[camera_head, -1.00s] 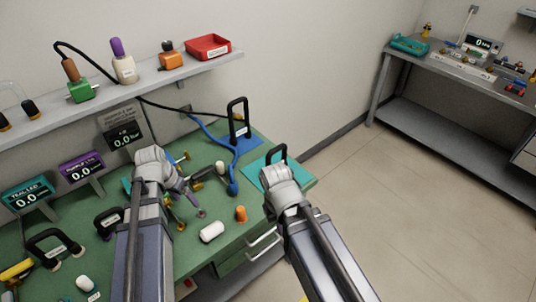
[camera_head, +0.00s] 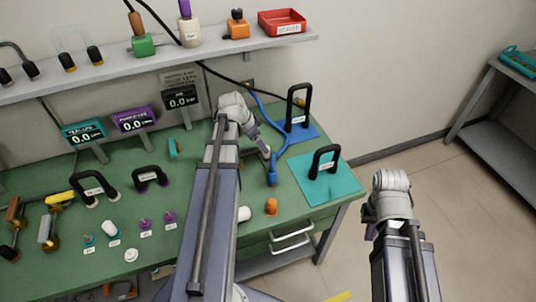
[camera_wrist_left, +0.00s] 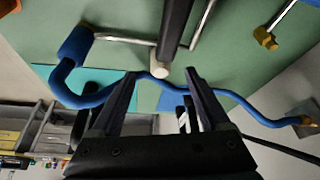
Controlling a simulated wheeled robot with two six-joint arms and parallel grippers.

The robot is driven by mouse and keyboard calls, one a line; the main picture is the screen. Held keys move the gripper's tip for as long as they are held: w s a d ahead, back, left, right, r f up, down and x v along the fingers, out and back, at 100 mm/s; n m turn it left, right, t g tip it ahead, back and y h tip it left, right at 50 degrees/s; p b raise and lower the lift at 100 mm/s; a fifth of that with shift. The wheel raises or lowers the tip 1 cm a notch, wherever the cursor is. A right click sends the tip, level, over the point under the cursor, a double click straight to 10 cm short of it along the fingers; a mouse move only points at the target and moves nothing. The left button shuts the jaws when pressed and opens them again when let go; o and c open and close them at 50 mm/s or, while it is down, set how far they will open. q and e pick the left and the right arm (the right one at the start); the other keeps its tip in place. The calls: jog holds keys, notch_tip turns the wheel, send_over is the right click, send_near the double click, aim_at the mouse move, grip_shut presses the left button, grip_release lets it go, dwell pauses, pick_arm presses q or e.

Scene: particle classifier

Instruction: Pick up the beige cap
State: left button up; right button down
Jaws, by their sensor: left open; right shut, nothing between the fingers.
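A small beige round end, likely the beige cap (camera_wrist_left: 160,72), shows in the left wrist view at the tip of a dark bar. It lies between the fingertips of my left gripper (camera_wrist_left: 160,77), which is open; whether they touch it I cannot tell. In the head view my left gripper (camera_head: 263,150) is over the back right of the green bench, beside the blue hose, mostly hidden by its own wrist. My right gripper (camera_head: 369,230) is shut and empty, off the bench's right edge, partly hidden by its wrist.
A blue hose (camera_head: 282,150) runs close to my left gripper. Black handles stand on a blue mat (camera_head: 299,131) and a teal mat (camera_head: 342,185). An orange piece (camera_head: 271,206) lies near the front edge. A shelf (camera_head: 220,53) runs above; floor is clear at right.

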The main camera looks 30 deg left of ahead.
pick_arm(q)
jog(key=shift+w+b+x, duration=0.15)
jog(key=shift+b+x, duration=1.05)
jog(key=shift+x, duration=0.25)
jog(key=shift+w+b+x, duration=0.1)
jog(key=shift+b+x, duration=1.05)
jog(key=shift+x, duration=0.35)
jog(key=shift+d+r, duration=0.1)
jog(key=shift+r, duration=0.15)
jog(key=shift+c, duration=0.3)
grip_shut()
